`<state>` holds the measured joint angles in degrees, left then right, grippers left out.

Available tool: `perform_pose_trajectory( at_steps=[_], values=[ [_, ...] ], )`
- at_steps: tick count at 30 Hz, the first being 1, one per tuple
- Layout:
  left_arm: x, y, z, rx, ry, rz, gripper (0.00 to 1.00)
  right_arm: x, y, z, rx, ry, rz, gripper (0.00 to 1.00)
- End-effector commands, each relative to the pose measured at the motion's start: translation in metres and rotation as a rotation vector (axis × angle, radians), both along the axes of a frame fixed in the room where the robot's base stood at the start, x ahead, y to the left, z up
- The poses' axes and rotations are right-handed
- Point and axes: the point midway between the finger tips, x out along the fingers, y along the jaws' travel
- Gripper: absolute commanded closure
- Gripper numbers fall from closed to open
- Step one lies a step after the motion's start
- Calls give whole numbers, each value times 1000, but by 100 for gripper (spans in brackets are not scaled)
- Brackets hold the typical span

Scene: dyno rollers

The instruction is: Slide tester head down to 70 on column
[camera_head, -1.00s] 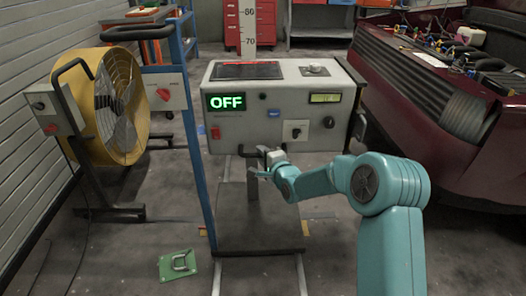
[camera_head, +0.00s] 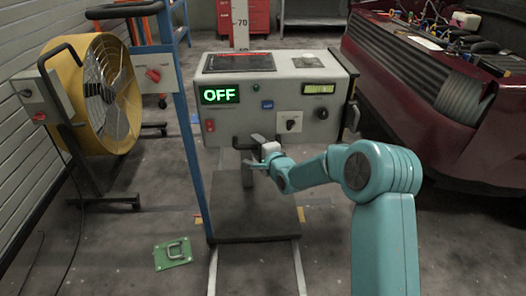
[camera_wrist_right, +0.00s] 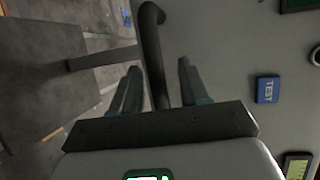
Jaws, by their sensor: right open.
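The tester head (camera_head: 262,112) is a grey box with a green OFF display, knobs and buttons. It sits in front of a pale column (camera_head: 239,30) with a printed scale; 70 shows above the box and a partly covered mark, likely 60, sits at its top edge. My right gripper (camera_head: 259,150) is at the lower front of the box. In the right wrist view its two fingers (camera_wrist_right: 158,88) stand apart on either side of a dark handle bar (camera_wrist_right: 152,48). Whether they touch it I cannot tell. My left gripper is out of view.
A yellow fan (camera_head: 108,95) stands at left beside a blue post (camera_head: 190,150). A dark red car (camera_head: 430,100) is at right. A dark base plate (camera_head: 250,222) lies under the tester. A green plate with a metal loop (camera_head: 173,258) lies on the floor.

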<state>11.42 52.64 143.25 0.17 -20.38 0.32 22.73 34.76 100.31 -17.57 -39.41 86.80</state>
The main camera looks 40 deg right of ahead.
Motion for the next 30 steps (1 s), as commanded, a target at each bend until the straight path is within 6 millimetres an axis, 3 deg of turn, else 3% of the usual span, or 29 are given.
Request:
perform_pose_trajectory(
  at_steps=[5, 18, 24, 30],
  values=[
    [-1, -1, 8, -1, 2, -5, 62, -25, 3, 7, 0, 2, -2, 56],
    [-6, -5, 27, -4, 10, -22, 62, -132, 19, 26, 0, 2, -3, 56],
    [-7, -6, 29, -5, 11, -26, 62, -153, 22, 29, 0, 1, -2, 56],
    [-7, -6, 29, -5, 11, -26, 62, -157, 23, 29, 0, 1, 0, 56]
  ],
)
